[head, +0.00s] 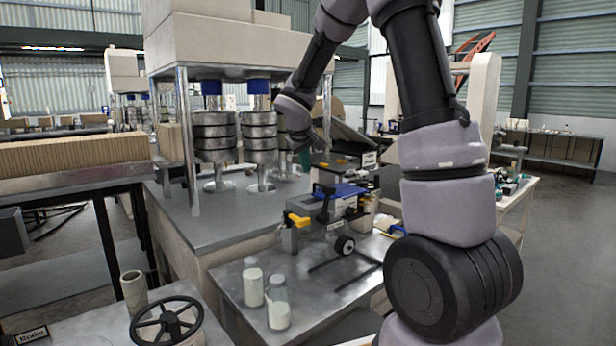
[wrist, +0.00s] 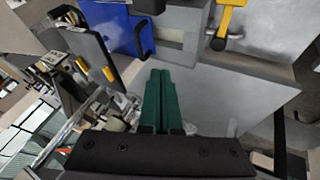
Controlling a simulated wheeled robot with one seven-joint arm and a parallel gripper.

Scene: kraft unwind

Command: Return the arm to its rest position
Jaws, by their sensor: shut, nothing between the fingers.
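My gripper (wrist: 161,75) shows in the wrist view with its two green fingers side by side and shut, nothing between them. In the head view my arm rises at the right, bends over the top edge and comes down toward the centre. Its wrist end is in front of the stacked metal discs (head: 260,145), above the bench, and the fingers are small and hard to make out there. In the wrist view the fingertips point toward a grey block-like machine part, with a blue part (wrist: 112,25) and a yellow lever (wrist: 229,18) beyond. I cannot tell the exact clearance.
A device with a blue top (head: 340,190) and a yellow handle (head: 298,220) stands on the metal bench below my wrist. Two glass jars (head: 278,303) stand near its front. A black handwheel (head: 166,322) is at lower left. Open floor lies at right.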

